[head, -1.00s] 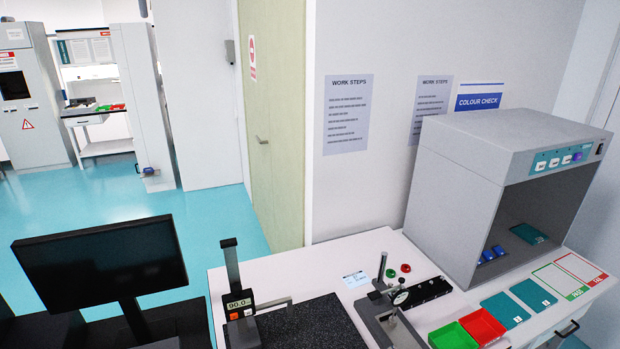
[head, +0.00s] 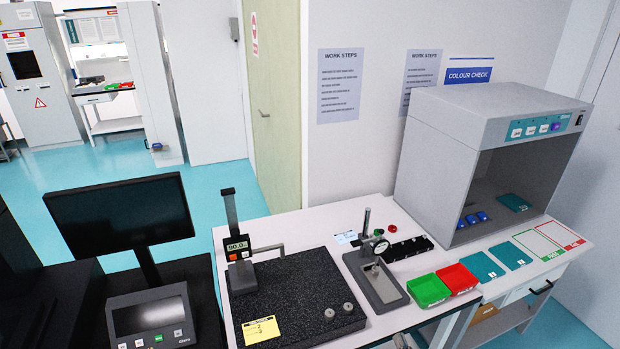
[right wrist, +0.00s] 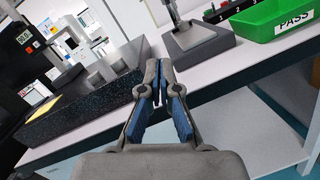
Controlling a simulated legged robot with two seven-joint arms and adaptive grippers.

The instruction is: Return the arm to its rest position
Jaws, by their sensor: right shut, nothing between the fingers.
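My right gripper (right wrist: 159,72) shows in the right wrist view, grey with blue inner pads. Its fingers are together with nothing between them. It is in front of the workbench edge, apart from the things on the bench. In the head view I cannot make it out clearly. My left gripper is not in view.
The workbench holds a black granite plate (head: 285,287) with a height gauge (head: 237,250), a dial-gauge stand (head: 375,275), a green bin (head: 428,291) and a red bin (head: 457,279). A grey colour-check booth (head: 440,165) stands behind. A monitor (head: 120,212) is at left.

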